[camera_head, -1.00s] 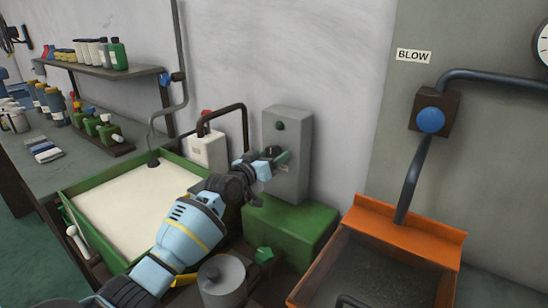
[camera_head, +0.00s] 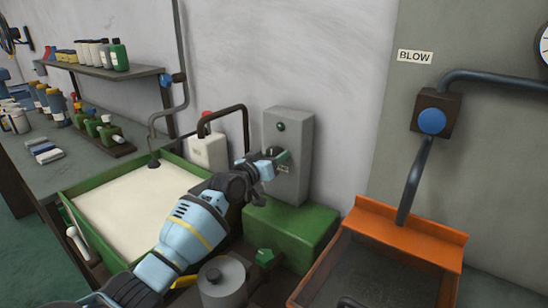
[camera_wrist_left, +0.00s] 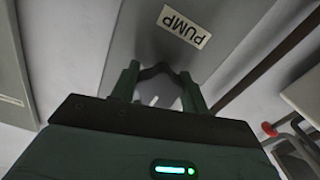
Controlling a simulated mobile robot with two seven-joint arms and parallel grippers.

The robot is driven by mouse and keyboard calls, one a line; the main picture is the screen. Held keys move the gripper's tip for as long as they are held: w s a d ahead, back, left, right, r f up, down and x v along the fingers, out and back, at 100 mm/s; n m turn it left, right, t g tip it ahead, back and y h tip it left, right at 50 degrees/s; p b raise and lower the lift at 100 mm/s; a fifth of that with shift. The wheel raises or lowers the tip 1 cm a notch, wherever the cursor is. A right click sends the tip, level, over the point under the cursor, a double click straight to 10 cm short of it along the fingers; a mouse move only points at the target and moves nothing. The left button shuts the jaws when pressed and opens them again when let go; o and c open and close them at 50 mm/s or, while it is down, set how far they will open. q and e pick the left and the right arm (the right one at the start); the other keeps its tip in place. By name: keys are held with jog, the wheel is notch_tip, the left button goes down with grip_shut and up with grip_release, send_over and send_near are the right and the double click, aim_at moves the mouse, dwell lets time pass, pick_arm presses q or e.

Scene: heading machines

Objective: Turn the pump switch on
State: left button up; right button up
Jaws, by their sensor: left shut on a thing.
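The grey pump switch box (camera_head: 296,179) stands upright against the wall in the head view. It has a dark rotary switch (camera_head: 270,152) and a dark green round lamp (camera_head: 280,127) above it. In the left wrist view the box face carries a PUMP label (camera_wrist_left: 184,25), seen upside down. My left gripper (camera_head: 278,160) is at the switch, and its fingers (camera_wrist_left: 160,88) are closed around the dark knob (camera_wrist_left: 155,71). The gripper partly hides the knob, so I cannot tell its setting. My right gripper is not in view.
A green block (camera_head: 292,232) lies under the box. A green-rimmed basin (camera_head: 92,232) is left of it, with a dark pipe (camera_head: 246,126) behind my wrist. An orange tray (camera_head: 408,238) and a blue BLOW knob (camera_head: 431,121) are at right.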

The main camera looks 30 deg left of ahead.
pick_arm(q)
jog(key=shift+f+m, duration=0.1)
jog(key=shift+m, duration=0.2)
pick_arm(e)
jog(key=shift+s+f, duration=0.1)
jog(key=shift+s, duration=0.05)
pick_arm(q)
jog(key=shift+m, duration=0.6)
jog(key=shift+a+m, duration=0.1)
jog(key=shift+m, duration=0.8)
jog(key=m, duration=0.3)
jog(key=shift+a+m, duration=0.1)
jog(key=shift+m, duration=0.2)
jog(key=m, duration=0.3)
jog(key=shift+r+m, duration=0.2)
jog(key=shift+m, duration=0.1)
jog(key=m+p, duration=0.1)
jog(key=m, duration=0.2)
jog(key=shift+a+m, duration=0.15)
jog(key=shift+m, duration=0.15)
jog(key=shift+m+p, duration=0.35)
jog(key=shift+m, duration=1.35)
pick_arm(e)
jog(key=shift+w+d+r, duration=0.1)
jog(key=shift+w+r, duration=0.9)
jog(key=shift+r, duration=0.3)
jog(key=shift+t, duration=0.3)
